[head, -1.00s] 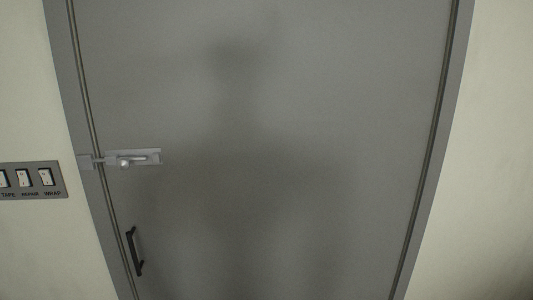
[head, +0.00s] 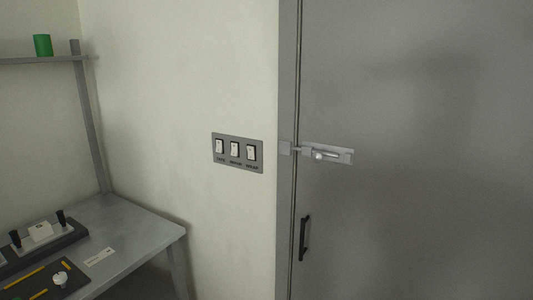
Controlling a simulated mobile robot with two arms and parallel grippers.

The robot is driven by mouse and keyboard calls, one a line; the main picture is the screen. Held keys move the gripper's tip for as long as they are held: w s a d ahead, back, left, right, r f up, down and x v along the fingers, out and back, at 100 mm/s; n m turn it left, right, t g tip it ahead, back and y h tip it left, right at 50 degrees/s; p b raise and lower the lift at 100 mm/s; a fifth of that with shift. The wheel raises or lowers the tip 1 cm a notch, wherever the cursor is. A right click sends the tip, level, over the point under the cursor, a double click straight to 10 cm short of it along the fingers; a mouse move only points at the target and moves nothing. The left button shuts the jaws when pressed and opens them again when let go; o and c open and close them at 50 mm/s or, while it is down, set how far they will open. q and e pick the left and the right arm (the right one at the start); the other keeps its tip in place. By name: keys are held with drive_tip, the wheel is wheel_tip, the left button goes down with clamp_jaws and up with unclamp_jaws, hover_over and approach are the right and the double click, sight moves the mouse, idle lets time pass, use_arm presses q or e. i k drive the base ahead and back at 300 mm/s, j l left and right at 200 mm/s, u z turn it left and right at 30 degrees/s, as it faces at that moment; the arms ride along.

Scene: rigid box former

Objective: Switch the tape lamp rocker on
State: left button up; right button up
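A grey switch plate (head: 238,164) is fixed on the pale wall left of the door in the head view. It carries three white rockers in a row, with labels below. The tape rocker (head: 220,146) is the leftmost, the repair rocker (head: 235,149) is in the middle and the wrap rocker (head: 251,152) is on the right. The labels are small and blurred now. I cannot tell which way the tape rocker is tipped. Neither of my grippers shows in the view.
A grey door (head: 420,120) with a slide bolt (head: 328,154) and a black handle (head: 305,237) fills the right. A grey table (head: 140,240) with a black fixture (head: 45,246) stands lower left.

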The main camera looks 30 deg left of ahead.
sight(219, 142)
drive_tip(key=u, duration=1.25)
